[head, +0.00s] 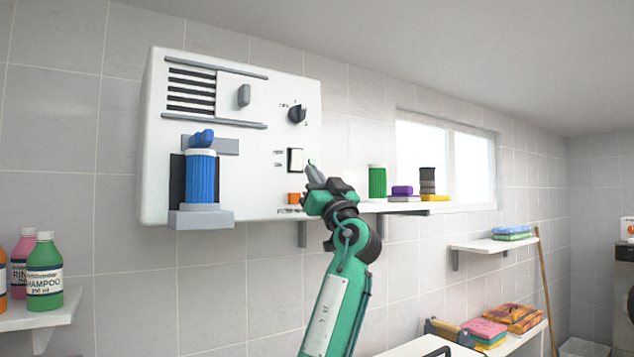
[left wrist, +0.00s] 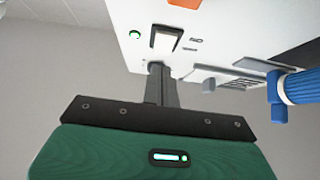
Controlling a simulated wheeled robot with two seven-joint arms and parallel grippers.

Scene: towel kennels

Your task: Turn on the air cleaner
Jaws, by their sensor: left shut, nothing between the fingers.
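The air cleaner (head: 260,90) is a white box on the tiled wall, with a grille, a grey handle, a dark knob (head: 297,114) and a blue filter cylinder (head: 201,178). Its rocker switch (head: 295,160) has a white face in a dark frame and also shows in the left wrist view (left wrist: 166,39). A small green light (left wrist: 135,34) glows beside the switch in the left wrist view. My left gripper (head: 312,170) is shut and empty, its fingertips close to the switch. I cannot tell whether they touch the panel. My right gripper is out of view.
A wall shelf (head: 440,207) right of the cleaner holds a green cylinder (head: 377,181) and other small items. Shampoo bottles (head: 45,272) stand on a shelf at the lower left.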

